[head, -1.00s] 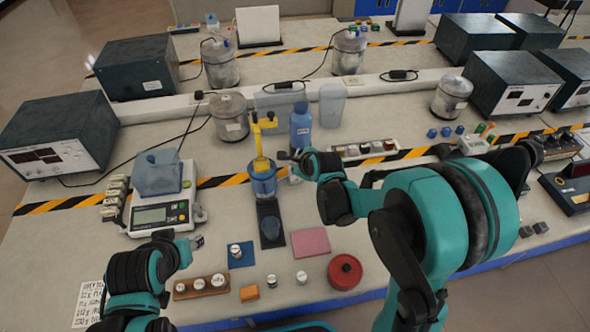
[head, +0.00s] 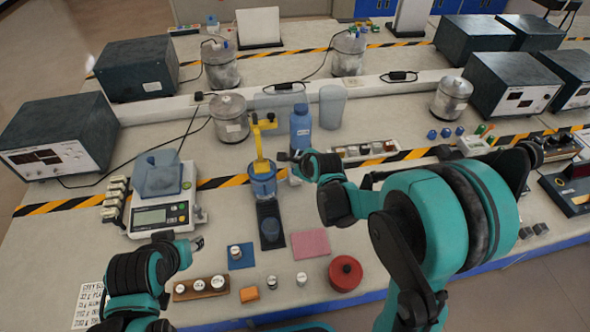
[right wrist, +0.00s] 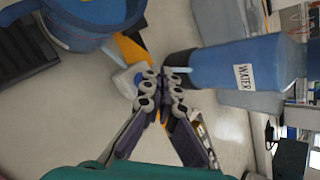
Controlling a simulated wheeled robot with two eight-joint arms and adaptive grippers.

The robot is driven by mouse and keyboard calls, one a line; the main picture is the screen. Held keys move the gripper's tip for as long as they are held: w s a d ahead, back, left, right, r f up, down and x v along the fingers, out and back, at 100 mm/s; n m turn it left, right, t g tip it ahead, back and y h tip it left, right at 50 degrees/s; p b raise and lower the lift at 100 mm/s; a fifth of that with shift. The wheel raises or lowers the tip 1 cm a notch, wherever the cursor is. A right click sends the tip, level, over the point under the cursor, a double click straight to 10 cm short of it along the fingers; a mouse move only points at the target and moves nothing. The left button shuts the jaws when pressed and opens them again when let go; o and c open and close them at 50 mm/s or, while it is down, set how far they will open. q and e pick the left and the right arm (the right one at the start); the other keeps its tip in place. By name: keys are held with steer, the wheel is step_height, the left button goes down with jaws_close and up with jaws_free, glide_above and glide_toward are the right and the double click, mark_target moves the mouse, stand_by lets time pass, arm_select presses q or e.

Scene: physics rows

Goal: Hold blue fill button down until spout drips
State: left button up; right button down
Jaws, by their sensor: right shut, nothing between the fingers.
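A yellow spout post (head: 260,138) stands over a blue clear-walled vessel (head: 263,180) at the middle of the bench. My right gripper (head: 283,156) is just right of the spout post, beside the blue water bottle (head: 300,125). In the right wrist view its fingers (right wrist: 163,82) are together and empty, in front of a small white block (right wrist: 127,82). A bluish patch shows near the fingertips; I cannot tell whether they touch it. No clear view of the fill button or of a drip shows. My left gripper (head: 197,243) hangs low at the left; its finger gap is too small to read.
A scale (head: 160,214) with a clear blue container stands at the left. The water bottle closely flanks my right gripper.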

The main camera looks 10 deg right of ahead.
steer(key=shift+f, duration=0.15)
steer(key=shift+f+b, duration=0.3)
steer(key=shift+b, duration=0.15)
steer(key=shift+f+b, duration=0.4)
steer(key=shift+f, duration=0.05)
stand_by(0.4)
stand_by(3.2)
steer(key=shift+r+p, duration=0.7)
steer(key=shift+r, duration=0.25)
step_height(320, 180, up, 5)
steer(key=p, duration=0.4)
